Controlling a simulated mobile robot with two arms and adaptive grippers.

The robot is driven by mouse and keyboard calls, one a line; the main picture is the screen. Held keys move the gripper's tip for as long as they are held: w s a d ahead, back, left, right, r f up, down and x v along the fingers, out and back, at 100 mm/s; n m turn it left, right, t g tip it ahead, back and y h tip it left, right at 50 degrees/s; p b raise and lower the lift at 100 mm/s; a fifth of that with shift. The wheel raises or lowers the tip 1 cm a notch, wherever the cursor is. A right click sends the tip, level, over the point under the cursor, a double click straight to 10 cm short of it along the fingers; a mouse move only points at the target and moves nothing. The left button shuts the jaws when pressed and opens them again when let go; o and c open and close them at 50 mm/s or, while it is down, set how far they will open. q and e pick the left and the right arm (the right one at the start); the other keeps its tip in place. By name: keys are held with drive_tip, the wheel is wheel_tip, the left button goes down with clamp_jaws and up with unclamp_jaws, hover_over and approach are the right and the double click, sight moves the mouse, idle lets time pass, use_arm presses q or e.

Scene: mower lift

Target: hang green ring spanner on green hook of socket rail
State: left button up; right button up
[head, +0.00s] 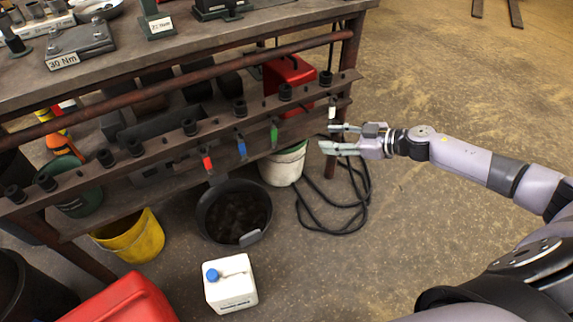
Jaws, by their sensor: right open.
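The socket rail (165,146) runs along the front of the workbench below its top, with several dark sockets on it. The green hook (274,134) is on the rail, right of the blue hook (241,148) and red hook (207,162). A white hook (332,110) is farther right. I cannot make out a green ring spanner. My right gripper (328,138) is open, with nothing visible between its fingers. It points left, just below the white hook and to the right of the green hook. My left gripper is not in view.
The workbench top (120,50) holds tools and labelled blocks. Under the rail are a black tub (205,215), a white bucket (283,168), a yellow bucket (130,240) and a black cable (340,230). A white canister (230,285) stands in front. The floor to the right is open.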

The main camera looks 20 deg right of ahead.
drive_tip(key=s+a+r+n+g, duration=0.2)
drive_tip(key=s+a+n+g, duration=0.1)
drive_tip(key=a+n+g, duration=0.5)
drive_tip(key=s+a+r+n+g+h, duration=0.1)
drive_tip(key=s+a+n+g, duration=0.3)
drive_tip(key=a+n+g, duration=0.5)
drive_tip(key=shift+s+r+n+g, duration=0.2)
drive_tip(key=shift+r+n+g, duration=0.2)
drive_tip(key=shift+r+n, duration=0.5)
